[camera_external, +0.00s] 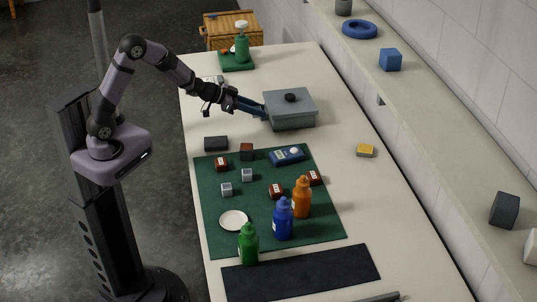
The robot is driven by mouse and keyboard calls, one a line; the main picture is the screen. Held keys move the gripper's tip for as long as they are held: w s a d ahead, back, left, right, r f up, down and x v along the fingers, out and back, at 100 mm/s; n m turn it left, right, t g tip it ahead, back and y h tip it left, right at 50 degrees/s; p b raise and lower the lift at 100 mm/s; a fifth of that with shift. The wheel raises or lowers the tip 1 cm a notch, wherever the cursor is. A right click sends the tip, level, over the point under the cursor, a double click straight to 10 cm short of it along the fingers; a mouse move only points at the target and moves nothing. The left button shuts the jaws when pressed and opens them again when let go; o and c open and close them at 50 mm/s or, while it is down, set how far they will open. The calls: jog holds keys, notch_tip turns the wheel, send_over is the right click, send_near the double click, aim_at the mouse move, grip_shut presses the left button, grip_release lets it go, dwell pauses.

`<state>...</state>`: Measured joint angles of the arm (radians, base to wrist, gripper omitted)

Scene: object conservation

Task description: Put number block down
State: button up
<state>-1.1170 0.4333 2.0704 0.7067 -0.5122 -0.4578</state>
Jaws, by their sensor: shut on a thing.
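My gripper (262,112) has blue fingers and is at the left side of the grey lidded box (292,119). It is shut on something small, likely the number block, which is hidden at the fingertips. I cannot tell whether it touches the box or table. Small labelled blocks lie on the dark green mat (210,240): white blocks (226,189) (247,175) and red-brown blocks (221,163) (276,190) (314,178). A dark brown block (246,152) is at the mat's far edge.
A blue device (287,155), a white plate (233,220) and green (249,243), blue (283,220) and orange (301,198) bottles are on the mat. A dark block (216,144) lies beyond it. A yellow block (365,151) lies right. The table (345,115) right of the box is clear.

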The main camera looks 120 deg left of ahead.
jog(key=w+d+f+p, duration=0.1)
jog(key=w+d+p, duration=0.2)
jog(key=r+p, duration=0.1)
jog(key=p, duration=0.1)
send_over(279, 139)
jog(key=shift+d+r+n, duration=0.1)
jog(key=shift+d+n, duration=0.05)
jog(key=shift+n, duration=0.15)
jog(key=shift+f+p, duration=1.65)
jog(key=shift+f, duration=3.3)
jog(key=shift+f, duration=0.15)
jog(key=o, duration=1)
